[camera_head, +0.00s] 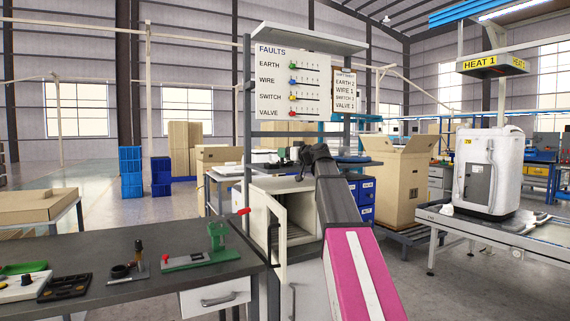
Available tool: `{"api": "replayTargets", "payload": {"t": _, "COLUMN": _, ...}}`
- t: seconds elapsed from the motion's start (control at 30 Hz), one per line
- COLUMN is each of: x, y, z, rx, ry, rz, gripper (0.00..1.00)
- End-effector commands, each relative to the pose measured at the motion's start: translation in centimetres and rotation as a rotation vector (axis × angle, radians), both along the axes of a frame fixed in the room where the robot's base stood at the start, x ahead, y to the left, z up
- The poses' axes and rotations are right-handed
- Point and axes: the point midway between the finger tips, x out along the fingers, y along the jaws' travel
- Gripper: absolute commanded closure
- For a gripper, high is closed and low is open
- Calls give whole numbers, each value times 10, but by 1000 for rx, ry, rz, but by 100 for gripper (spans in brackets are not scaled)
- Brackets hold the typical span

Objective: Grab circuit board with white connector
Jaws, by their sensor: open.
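I cannot make out a circuit board with a white connector for certain in the head view. The dark grey workbench (150,292) at the left holds several small items. A green flat item (24,268) lies at its left end, too small to identify. A white box with a dark knob (22,287) is in front of it. My arm, pink and dark grey, reaches from the bottom right towards the middle.
A black tray (65,287), a tool stand (137,262) and a green lever fixture (213,245) stand on the workbench. A cabinet with an open door (280,230) is beside it. A white machine (487,171) and an open carton (397,185) are at the right.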

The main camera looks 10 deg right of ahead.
Motion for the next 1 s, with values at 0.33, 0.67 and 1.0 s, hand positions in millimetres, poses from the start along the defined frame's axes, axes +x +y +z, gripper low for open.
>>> {"api": "replayTargets", "payload": {"t": 0.33, "x": 24, "y": 17, "z": 0, "rx": 0, "ry": 0, "rz": 0, "gripper": 48}}
{"api": "replayTargets", "payload": {"t": 0.67, "x": 24, "y": 16, "z": 0, "rx": 0, "ry": 0, "rz": 0, "gripper": 100}}
{"api": "replayTargets", "payload": {"t": 1.0, "x": 24, "y": 16, "z": 2, "rx": 1, "ry": -1, "rz": -1, "gripper": 100}}
